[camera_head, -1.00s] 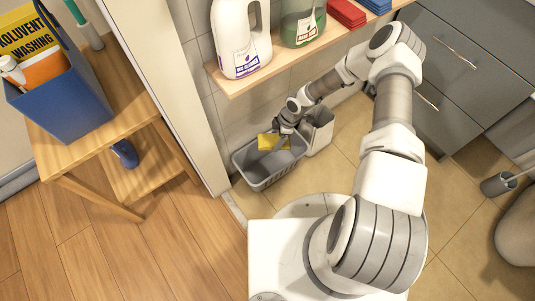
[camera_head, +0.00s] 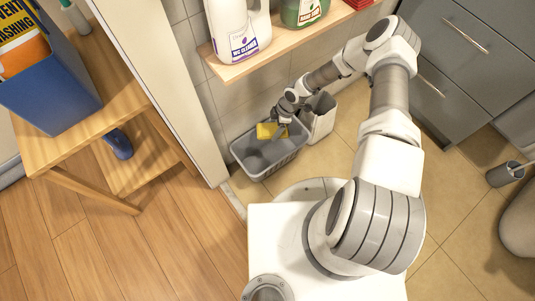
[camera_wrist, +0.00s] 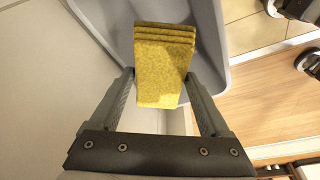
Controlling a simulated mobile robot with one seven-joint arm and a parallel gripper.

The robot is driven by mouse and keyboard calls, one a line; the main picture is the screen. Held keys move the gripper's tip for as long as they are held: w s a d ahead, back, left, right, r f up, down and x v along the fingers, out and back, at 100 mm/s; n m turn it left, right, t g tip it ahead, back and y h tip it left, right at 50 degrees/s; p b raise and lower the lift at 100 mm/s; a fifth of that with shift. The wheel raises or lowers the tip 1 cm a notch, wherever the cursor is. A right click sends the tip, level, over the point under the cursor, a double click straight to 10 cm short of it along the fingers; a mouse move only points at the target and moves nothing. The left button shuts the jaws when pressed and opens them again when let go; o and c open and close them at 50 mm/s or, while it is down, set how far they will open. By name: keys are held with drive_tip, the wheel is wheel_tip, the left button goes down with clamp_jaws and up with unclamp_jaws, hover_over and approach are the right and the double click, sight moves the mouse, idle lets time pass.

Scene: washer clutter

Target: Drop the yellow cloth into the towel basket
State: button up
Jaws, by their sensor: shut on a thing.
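The yellow cloth (camera_head: 268,131) is folded in several layers. My gripper (camera_head: 276,130) is shut on it; in the wrist view the cloth (camera_wrist: 163,65) sits between the two fingers of my gripper (camera_wrist: 160,88). The grey towel basket (camera_head: 249,169) stands on the floor by the tiled wall. The cloth appears over the basket opening, towards its back side. In the wrist view the basket (camera_wrist: 215,50) lies behind and below the cloth. I cannot tell the exact height of the cloth above the basket floor.
A light grey bin (camera_head: 321,120) stands just right of the basket. A wooden shelf (camera_head: 270,57) with a white bottle (camera_head: 236,28) and a green bottle (camera_head: 300,12) is above. A door frame edge (camera_head: 190,110) is at the left. Grey drawers (camera_head: 455,60) stand at right.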

drive_tip(key=shift+f, duration=0.3)
drive_tip(key=o, duration=1)
drive_tip(key=p+v, duration=0.6)
drive_tip(key=v, duration=1.1)
drive_tip(key=shift+r, duration=0.25)
drive_tip(key=shift+s, duration=0.15)
